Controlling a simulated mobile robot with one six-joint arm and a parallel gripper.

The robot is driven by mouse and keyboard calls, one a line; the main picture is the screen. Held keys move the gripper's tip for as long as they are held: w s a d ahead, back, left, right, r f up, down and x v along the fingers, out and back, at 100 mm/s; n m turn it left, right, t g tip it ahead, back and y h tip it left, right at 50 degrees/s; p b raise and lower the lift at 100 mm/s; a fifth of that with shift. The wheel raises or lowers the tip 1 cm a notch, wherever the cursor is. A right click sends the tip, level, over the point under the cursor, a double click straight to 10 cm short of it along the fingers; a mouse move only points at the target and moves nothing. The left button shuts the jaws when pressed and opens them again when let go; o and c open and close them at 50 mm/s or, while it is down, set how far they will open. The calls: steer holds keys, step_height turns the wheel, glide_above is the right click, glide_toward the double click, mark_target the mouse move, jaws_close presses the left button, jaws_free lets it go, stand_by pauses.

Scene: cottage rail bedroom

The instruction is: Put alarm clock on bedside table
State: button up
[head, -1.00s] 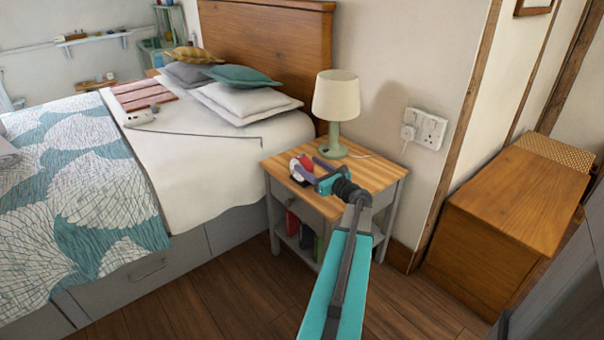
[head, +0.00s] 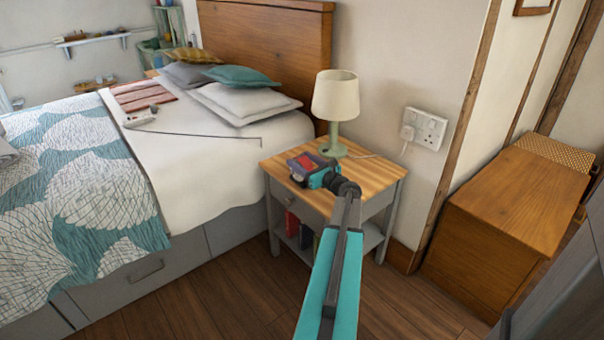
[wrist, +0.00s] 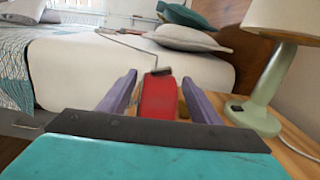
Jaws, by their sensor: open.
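The red alarm clock (wrist: 158,97) stands on the wooden top of the bedside table (head: 376,174), near its left side. In the head view the clock (head: 307,160) is mostly hidden by my gripper (head: 311,167). In the wrist view my gripper (wrist: 160,98) is open, with one purple finger on each side of the clock. A gap shows beside the clock, so the fingers do not look closed on it. The clock's face is not visible in the wrist view.
A green lamp with a cream shade (head: 335,95) stands behind the clock on the table. The bed (head: 215,165) is to the left, and a wooden cabinet (head: 500,225) is to the right. The table's front right top is clear.

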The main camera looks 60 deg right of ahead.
mark_target(301, 155)
jaws_close()
steer(key=shift+r, duration=0.15)
steer(key=shift+r, duration=0.85)
steer(key=shift+a+r+p, duration=0.25)
steer(key=shift+r+p, duration=0.2)
steer(key=shift+r, duration=0.45)
steer(key=s+a+r+p, duration=0.1)
steer(key=s+a+p, duration=0.2)
steer(key=a, duration=0.9)
steer(key=shift+s+a+r, duration=0.25)
steer(key=shift+s+a, duration=0.05)
steer(key=shift+s, duration=0.25)
steer(key=shift+a+p, duration=0.25)
steer(key=shift+p, duration=1)
steer(key=p, duration=0.2)
steer(key=a+p, duration=0.1)
steer(key=p, duration=0.1)
steer(key=shift+s+a, duration=0.1)
steer(key=shift+s, duration=0.15)
